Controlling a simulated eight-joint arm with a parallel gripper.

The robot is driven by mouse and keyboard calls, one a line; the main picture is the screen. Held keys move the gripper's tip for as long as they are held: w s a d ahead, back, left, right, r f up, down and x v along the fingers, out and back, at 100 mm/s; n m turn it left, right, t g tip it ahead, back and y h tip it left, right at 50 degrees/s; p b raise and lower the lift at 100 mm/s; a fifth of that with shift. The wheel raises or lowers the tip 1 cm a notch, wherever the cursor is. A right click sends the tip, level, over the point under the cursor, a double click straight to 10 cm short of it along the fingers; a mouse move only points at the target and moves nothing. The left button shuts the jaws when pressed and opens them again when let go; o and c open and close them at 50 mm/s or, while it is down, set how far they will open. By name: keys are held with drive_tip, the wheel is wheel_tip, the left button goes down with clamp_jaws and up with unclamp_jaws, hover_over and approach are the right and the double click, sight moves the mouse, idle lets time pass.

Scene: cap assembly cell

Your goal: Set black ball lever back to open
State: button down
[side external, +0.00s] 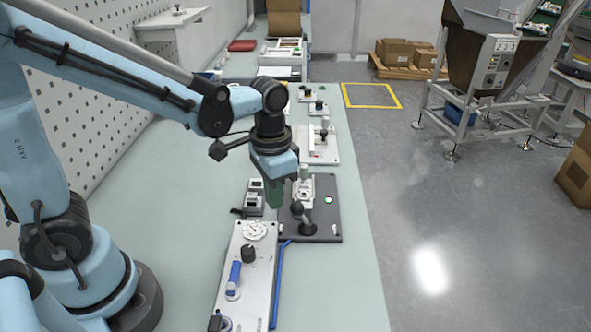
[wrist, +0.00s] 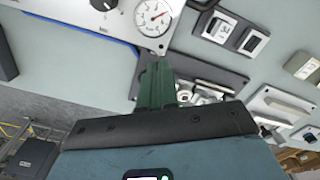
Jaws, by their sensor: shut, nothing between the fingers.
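The black ball lever (side external: 297,209) stands on a dark plate (side external: 327,212) in the side view. Its ball is up and to the left of its round base, so the lever leans. My gripper (side external: 275,210) points down just left of the ball, with its green fingers shut and empty. A small gap seems to show between fingers and ball, but I cannot be sure that they are apart. In the wrist view my gripper (wrist: 155,65) shows in front of the dark plate (wrist: 212,68). I cannot make out the lever there.
A light panel with a gauge (side external: 255,230), a black knob (side external: 249,254) and a blue handle (side external: 234,274) lies in front. Small switch boxes (side external: 254,202) sit left of the plate. A white fixture (side external: 302,190) stands behind the lever. The bench is clear at left.

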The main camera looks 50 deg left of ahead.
sight(298, 203)
drive_tip(key=shift+f, duration=1.15)
drive_tip(key=shift+w+d, duration=0.1)
drive_tip(key=shift+w+d+r, duration=0.15)
drive_tip(key=shift+w+d, duration=0.45)
drive_tip(key=shift+w+d+r, duration=0.15)
drive_tip(key=shift+w+d, duration=0.4)
drive_tip(key=shift+d, duration=0.1)
drive_tip(key=shift+w+d, duration=0.35)
drive_tip(key=shift+w, duration=0.1)
drive_tip(key=shift+s+a, duration=0.1)
